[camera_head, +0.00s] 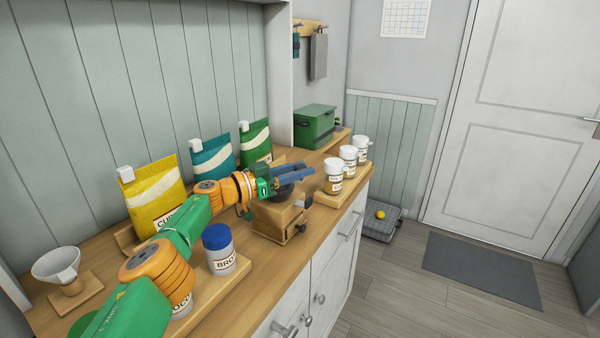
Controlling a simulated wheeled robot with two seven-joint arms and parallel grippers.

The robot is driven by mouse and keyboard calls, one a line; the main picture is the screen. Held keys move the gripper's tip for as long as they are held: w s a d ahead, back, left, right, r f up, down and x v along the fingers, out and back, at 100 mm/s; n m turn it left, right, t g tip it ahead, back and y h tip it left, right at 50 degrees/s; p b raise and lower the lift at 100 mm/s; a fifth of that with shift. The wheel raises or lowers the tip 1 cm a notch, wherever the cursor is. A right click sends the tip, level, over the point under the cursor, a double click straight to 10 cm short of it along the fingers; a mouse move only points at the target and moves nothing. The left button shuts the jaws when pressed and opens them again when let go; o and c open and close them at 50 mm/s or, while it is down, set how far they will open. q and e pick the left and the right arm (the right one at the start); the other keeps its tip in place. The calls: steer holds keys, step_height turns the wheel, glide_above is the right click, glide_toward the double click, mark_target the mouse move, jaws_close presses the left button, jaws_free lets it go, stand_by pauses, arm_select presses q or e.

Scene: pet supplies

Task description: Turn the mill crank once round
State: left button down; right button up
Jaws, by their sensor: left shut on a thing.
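The mill (270,222) is a wooden box with a small drawer and a dark bowl-shaped top, standing on the wooden counter near its front edge. My left gripper (308,172) reaches in from the left over the mill's top, its blue fingers pointing right. It is shut on the mill crank, whose knob and arm are mostly hidden behind the fingers. My right gripper is not in view.
Yellow, teal and green bags (240,142) stand along the wall. White-lidded jars (334,178) stand on a board right of the mill. A blue-lidded jar (220,258) stands close under my left arm. A green box (314,128) sits farther back.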

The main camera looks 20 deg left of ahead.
mark_target(302, 165)
arm_select(q)
steer(key=shift+d+f, duration=0.1)
steer(key=shift+f, duration=0.05)
steer(key=c, duration=0.9)
jaws_free()
steer(key=o, duration=0.4)
steer(key=shift+w+d, duration=0.1)
steer(key=shift+c, duration=0.2)
steer(key=shift+w+d, duration=0.15)
steer(key=shift+w, duration=0.05)
steer(key=shift+s, duration=0.1)
step_height(302, 165, up, 4)
steer(key=shift+f+p, duration=0.15)
steer(key=shift+p, duration=0.55)
steer(key=s+d+r+p, duration=0.5)
steer(key=s+r+p, duration=0.2)
steer(key=s, duration=0.6)
step_height(302, 165, up, 2)
steer(key=shift+r+p, duration=0.1)
steer(key=shift+p, duration=0.2)
